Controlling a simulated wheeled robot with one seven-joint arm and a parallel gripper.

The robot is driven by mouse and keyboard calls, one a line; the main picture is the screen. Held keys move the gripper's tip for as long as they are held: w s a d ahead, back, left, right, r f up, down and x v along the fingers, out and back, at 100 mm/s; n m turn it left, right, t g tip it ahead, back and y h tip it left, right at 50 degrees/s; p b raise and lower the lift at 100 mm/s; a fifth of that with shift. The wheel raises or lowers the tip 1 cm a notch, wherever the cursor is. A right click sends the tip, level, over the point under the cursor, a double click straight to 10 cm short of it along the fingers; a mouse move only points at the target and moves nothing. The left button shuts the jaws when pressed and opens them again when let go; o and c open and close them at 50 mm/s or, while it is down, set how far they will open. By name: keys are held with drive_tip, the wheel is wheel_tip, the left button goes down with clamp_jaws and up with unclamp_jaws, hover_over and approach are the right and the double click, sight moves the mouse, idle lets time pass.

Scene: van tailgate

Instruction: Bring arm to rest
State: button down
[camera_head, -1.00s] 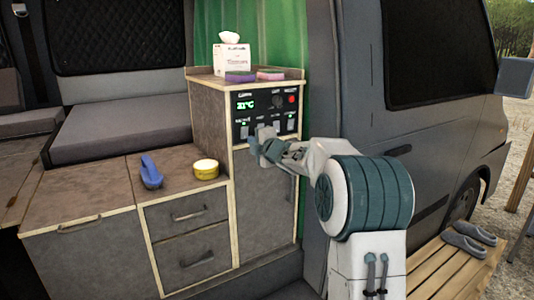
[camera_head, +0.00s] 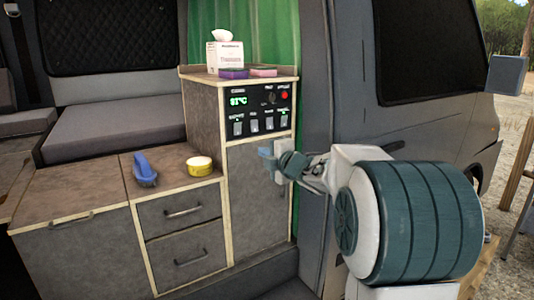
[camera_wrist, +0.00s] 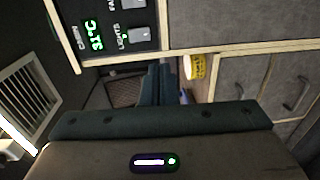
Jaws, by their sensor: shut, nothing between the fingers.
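My gripper (camera_head: 266,153) is in front of the tall cabinet, just below the control panel (camera_head: 262,109), and its fingers point left. In the wrist view the two dark fingers (camera_wrist: 158,84) are together with nothing between them. The panel has a green temperature display, several rocker switches and a red button. Part of it also shows in the wrist view (camera_wrist: 105,25). My arm's large teal and white joint fills the lower right of the head view and hides part of the van's side.
A yellow tin (camera_head: 199,166) and a blue brush-like object (camera_head: 145,170) lie on the lower counter. A tissue box (camera_head: 226,56), a purple sponge (camera_head: 234,73) and a pink sponge (camera_head: 263,71) stand on the tall cabinet. Drawers (camera_head: 183,224) are below the counter.

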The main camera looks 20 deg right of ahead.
drive_tip(key=shift+r, duration=0.1)
drive_tip(key=s+a+f+m+g+h+p, duration=0.1)
drive_tip(key=s+a+f+m+g+p, duration=0.1)
drive_tip(key=s+f+m+g, duration=0.2)
drive_tip(key=s+a+f+m+g+h+p, duration=0.2)
drive_tip(key=s+f+m+g, duration=0.2)
drive_tip(key=s+m, duration=0.6)
drive_tip(key=s+a+f+m+g+h+p, duration=0.1)
drive_tip(key=s+m, duration=0.6)
drive_tip(key=s, duration=1.4)
wheel_tip(320, 180, down, 4)
drive_tip(key=a+g+p, duration=0.1)
drive_tip(key=g+p, duration=0.1)
drive_tip(key=g, duration=0.2)
drive_tip(key=shift+s+a+r+g+h, duration=0.15)
drive_tip(key=shift+s+g+h, duration=0.2)
drive_tip(key=shift+g+h, duration=0.05)
